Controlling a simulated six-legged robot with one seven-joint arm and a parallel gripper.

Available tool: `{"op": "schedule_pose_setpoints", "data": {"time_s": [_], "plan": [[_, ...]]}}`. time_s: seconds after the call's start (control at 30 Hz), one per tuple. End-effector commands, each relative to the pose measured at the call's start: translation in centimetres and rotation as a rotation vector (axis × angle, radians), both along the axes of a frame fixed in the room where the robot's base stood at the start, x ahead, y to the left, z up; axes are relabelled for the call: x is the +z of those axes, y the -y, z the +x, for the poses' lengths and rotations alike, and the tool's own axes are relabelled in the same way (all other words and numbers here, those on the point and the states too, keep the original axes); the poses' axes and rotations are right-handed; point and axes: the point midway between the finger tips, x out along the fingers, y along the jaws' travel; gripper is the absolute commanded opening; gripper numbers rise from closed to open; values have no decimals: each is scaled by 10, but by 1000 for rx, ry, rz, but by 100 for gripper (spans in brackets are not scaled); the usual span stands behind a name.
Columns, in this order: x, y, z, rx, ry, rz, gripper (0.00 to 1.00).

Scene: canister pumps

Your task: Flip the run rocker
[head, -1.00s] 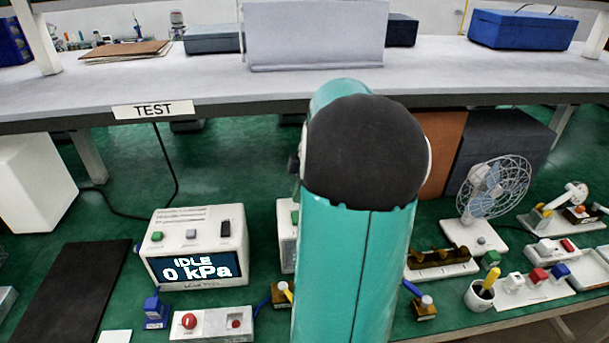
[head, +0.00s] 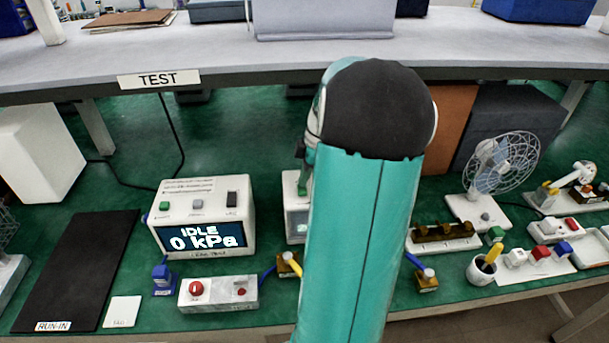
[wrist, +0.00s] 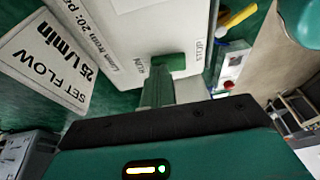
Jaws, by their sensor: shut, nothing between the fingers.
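My gripper (head: 302,178) shows as a green sliver beside my arm, over a white instrument mostly hidden behind that arm. In the wrist view, my gripper (wrist: 168,82) is shut and empty, with its tips close to a green part on the top of a white housing (wrist: 135,35). Whether they touch is unclear. A black rocker-like switch (head: 231,199) is on top of the white leak tester (head: 203,235), apart from my gripper; the tester's screen reads IDLE, 0 kPa.
A SET FLOW 25 L/min placard (wrist: 45,60) stands beside the housing. A control box (head: 218,293) with a red button sits before the tester. A black RUN-IN mat (head: 85,265) lies left. A fan (head: 500,165) stands right. A raised shelf (head: 240,60) spans the back.

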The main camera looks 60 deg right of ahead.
Motion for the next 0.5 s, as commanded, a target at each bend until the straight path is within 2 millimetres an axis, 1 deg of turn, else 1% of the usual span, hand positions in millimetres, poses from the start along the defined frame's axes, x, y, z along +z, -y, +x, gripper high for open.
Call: {"op": "schedule_pose_setpoints", "data": {"time_s": [0.17,0.5], "plan": [[-1,-2,-2,0,-3,3,0],[3,-12,-10,0,-3,3,0]]}}
